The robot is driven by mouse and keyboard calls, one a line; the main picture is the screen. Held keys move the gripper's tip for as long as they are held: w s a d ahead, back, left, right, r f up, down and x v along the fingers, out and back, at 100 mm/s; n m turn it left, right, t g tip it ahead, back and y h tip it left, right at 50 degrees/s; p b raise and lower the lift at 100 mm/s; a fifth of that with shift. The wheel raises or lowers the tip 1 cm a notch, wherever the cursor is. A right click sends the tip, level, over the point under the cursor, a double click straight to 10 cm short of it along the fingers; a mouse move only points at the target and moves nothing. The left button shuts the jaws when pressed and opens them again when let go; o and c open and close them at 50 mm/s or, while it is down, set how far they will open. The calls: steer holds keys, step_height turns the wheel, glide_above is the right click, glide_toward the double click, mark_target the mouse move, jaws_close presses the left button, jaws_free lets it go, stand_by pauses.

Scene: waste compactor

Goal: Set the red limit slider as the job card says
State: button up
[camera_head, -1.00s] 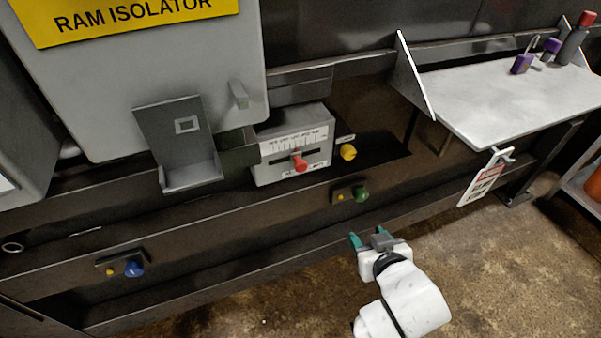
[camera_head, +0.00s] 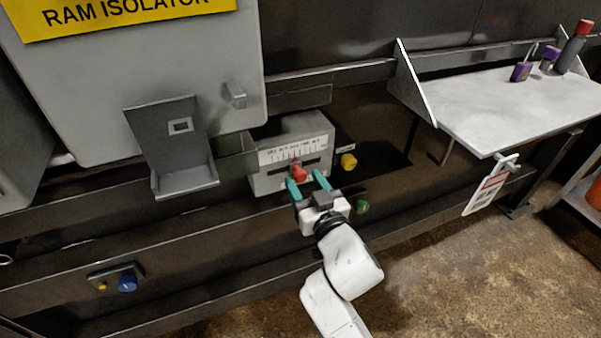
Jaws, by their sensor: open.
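The red limit slider knob (camera_head: 299,173) sits in the slot of a grey box with a marked scale (camera_head: 292,152), near the middle of the slot. The scale's figures are too small to read. My gripper (camera_head: 308,184) is open in front of the box. Its two teal fingers point at the knob, one at its lower left and one to its right. I cannot tell whether either finger touches it. A white and red hanging tag (camera_head: 487,190), possibly the job card, hangs below the shelf at the right; its text is not legible.
A yellow knob (camera_head: 348,161) is just right of the slider box, and a green knob (camera_head: 361,207) is by my gripper. A blue knob (camera_head: 127,283) is lower left. A grey holder (camera_head: 184,180) juts out left. The shelf (camera_head: 510,105) carries purple padlocks (camera_head: 521,71).

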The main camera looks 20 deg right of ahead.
mark_target(302, 178)
steer(key=shift+w, duration=1.5)
jaws_close()
